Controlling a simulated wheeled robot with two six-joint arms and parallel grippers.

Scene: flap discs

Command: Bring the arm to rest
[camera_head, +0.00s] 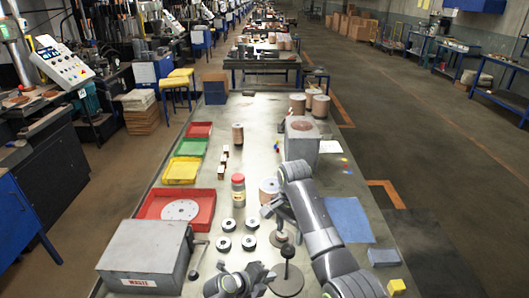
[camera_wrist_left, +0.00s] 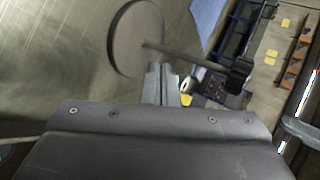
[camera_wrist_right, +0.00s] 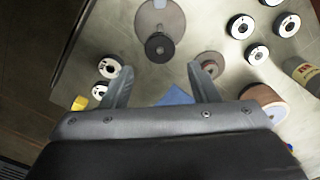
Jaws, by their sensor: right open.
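My right arm (camera_head: 318,225) comes in from the lower right and bends back over the table. Its gripper (camera_head: 273,207) is open and empty; in the right wrist view its two fingers (camera_wrist_right: 157,80) stand wide apart above the table. My left gripper (camera_head: 262,275) is low at the near end of the table, beside a round-based stand (camera_head: 287,280) with a post and dark knob. In the left wrist view, its fingers (camera_wrist_left: 161,84) are together with nothing visible between them. The stand's disc base (camera_wrist_left: 135,38) shows just beyond them. The near part of the left arm is out of frame.
A red tray (camera_head: 150,207) and grey waste box (camera_head: 143,262) are at the left. A blue cloth (camera_head: 348,218) lies right. The table's middle (camera_head: 262,150) has free room.

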